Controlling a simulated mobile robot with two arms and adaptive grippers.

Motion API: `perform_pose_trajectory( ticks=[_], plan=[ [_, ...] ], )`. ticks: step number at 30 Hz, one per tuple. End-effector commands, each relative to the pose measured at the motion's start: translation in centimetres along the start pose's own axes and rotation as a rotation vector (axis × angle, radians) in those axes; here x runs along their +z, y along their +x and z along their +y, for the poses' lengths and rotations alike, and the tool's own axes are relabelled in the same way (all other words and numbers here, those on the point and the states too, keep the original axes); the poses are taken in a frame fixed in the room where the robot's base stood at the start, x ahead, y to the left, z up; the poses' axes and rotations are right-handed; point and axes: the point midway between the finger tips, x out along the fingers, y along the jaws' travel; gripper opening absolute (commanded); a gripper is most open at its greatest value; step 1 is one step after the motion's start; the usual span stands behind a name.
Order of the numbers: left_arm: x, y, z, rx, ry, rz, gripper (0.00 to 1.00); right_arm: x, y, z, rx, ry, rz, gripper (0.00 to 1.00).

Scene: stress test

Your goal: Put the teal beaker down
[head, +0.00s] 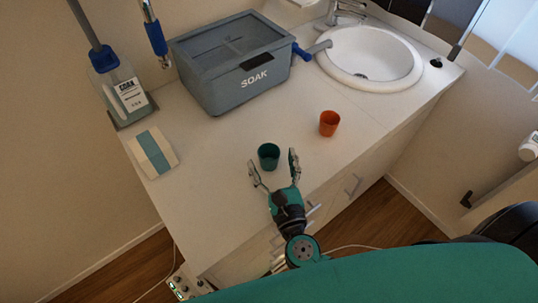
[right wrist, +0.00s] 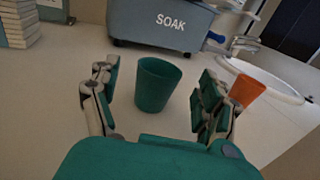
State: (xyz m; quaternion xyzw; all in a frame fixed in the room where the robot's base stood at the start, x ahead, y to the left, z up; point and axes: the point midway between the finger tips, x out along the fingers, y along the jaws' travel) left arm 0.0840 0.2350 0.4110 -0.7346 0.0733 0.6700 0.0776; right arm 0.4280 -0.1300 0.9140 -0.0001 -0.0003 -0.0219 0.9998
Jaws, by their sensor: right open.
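The teal beaker (head: 268,157) stands upright on the white counter (head: 212,158) near its front edge. My right gripper (head: 272,168) is open, with its fingers on either side of the beaker. In the right wrist view the beaker (right wrist: 157,84) stands between the open fingers of the gripper (right wrist: 158,98), with a gap on both sides. The fingers do not appear to touch it. My left gripper is not in view.
An orange cup (head: 329,123) stands to the right of the teal beaker. Behind are a grey SOAK bin (head: 215,88) and a white sink (head: 390,75). A white and teal box (head: 152,153) and a bottle (head: 112,90) stand at left. The counter between is clear.

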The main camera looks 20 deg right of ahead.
Motion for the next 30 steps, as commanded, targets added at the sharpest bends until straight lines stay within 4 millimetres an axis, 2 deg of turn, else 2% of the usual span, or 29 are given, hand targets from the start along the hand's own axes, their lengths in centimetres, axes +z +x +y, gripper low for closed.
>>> perform_pose_trajectory(
  ticks=[3,6,15,30],
  plan=[
    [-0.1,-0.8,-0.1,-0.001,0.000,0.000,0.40,0.3,2.1,0.0,0.000,0.000,-0.002,0.79],
    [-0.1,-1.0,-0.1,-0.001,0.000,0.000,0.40,0.2,3.1,0.0,-0.001,0.000,-0.002,0.79],
    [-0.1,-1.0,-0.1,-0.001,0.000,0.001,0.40,0.0,3.4,0.0,0.000,0.000,0.000,0.78],
    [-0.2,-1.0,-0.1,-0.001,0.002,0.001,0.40,0.1,3.4,0.0,0.000,0.000,-0.001,0.14]
  ],
)
